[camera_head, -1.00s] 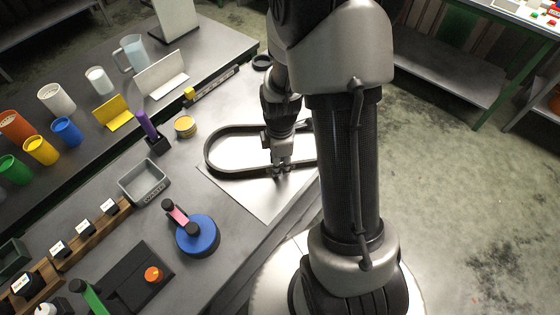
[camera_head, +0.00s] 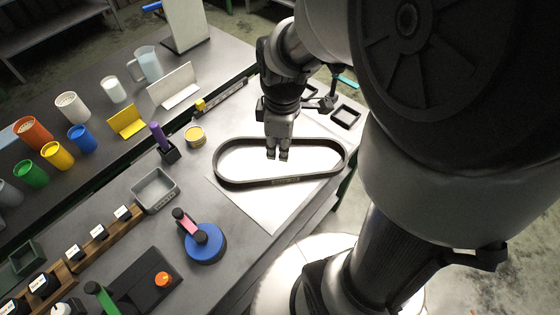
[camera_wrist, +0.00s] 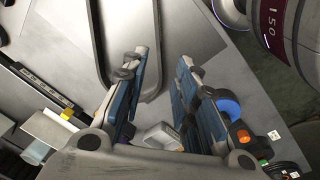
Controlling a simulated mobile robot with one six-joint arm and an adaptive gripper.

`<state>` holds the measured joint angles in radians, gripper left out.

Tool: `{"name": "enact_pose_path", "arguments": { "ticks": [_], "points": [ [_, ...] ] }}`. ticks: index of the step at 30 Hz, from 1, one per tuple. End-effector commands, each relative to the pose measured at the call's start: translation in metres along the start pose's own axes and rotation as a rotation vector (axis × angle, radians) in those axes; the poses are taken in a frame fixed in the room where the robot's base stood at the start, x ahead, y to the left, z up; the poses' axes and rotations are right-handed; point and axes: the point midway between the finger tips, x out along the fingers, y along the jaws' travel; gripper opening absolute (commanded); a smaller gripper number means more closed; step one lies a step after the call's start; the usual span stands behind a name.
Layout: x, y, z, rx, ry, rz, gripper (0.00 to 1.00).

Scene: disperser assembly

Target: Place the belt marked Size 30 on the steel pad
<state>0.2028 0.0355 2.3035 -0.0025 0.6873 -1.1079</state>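The belt (camera_head: 243,183) is a dark oval loop standing on its edge in the head view. It lies over the light steel pad (camera_head: 262,212), and its left end reaches about the pad's left edge. Small lettering shows on its near wall, too small to read. My gripper (camera_head: 278,155) points down over the inside of the loop, apart from the near wall. In the wrist view my gripper (camera_wrist: 163,85) has its two blue fingers spread with nothing held. The belt (camera_wrist: 157,45) passes beyond the fingers, over the grey pad (camera_wrist: 190,30).
A blue round-based device (camera_head: 204,248), a grey waste bin (camera_head: 155,190) and a yellow tin (camera_head: 195,135) stand left of the pad. A purple-handled tool (camera_head: 160,138) stands near the tin. Coloured cups and a jug (camera_head: 148,66) line the back. Bare table lies before the bin.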

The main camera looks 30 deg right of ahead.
Motion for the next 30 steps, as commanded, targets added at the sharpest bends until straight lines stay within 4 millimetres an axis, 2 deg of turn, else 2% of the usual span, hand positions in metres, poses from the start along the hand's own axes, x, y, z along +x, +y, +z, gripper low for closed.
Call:
{"name": "enact_pose_path", "arguments": {
  "ticks": [1,6,9,12,18,30],
  "points": [
    [-0.024,-0.011,-0.003,0.079,0.024,0.035,0.27],
    [-0.080,-0.055,-0.003,0.403,0.109,0.099,0.27],
    [-0.103,-0.080,0.001,0.580,0.169,0.118,0.27],
    [-0.117,-0.102,0.007,0.725,0.221,0.122,0.27],
    [-0.128,-0.123,0.015,0.886,0.280,0.115,0.27],
    [-0.128,-0.125,0.016,0.908,0.285,0.113,0.27]
  ]
}}
